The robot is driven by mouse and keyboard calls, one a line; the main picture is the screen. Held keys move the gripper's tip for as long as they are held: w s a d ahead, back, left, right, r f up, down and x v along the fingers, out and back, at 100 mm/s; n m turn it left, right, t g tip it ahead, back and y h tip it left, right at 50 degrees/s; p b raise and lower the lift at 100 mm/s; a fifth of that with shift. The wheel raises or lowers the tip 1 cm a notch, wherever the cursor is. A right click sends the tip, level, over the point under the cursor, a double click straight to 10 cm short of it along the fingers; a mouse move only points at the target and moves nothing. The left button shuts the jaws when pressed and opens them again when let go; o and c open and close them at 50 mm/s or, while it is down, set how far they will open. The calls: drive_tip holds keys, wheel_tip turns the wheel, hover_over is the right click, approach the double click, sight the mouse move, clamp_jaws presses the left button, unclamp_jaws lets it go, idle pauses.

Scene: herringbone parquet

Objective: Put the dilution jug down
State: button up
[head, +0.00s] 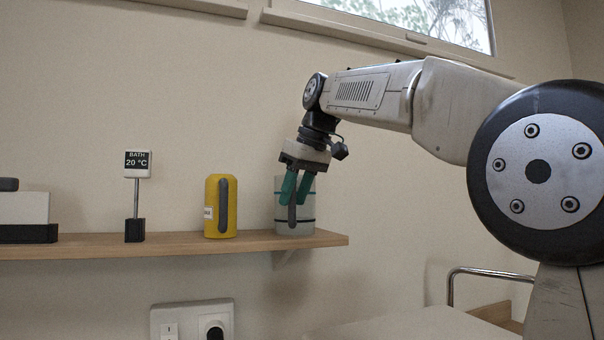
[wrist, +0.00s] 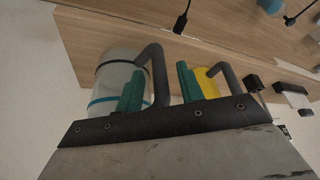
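The jug's base appears to rest on the shelf.
A yellow jug (head: 213,206) with a dark handle stands just left of the dilution jug. Further left are a bath temperature sign (head: 138,165) reading 20 °C and a white-and-black device (head: 25,216). A wall socket (head: 192,320) is below the shelf. The shelf ends close to the jug's right.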

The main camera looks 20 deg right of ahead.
drive_tip(key=v, duration=1.1)
drive_tip(key=shift+s+d+r, duration=0.1)
drive_tip(key=shift+s+d, duration=0.05)
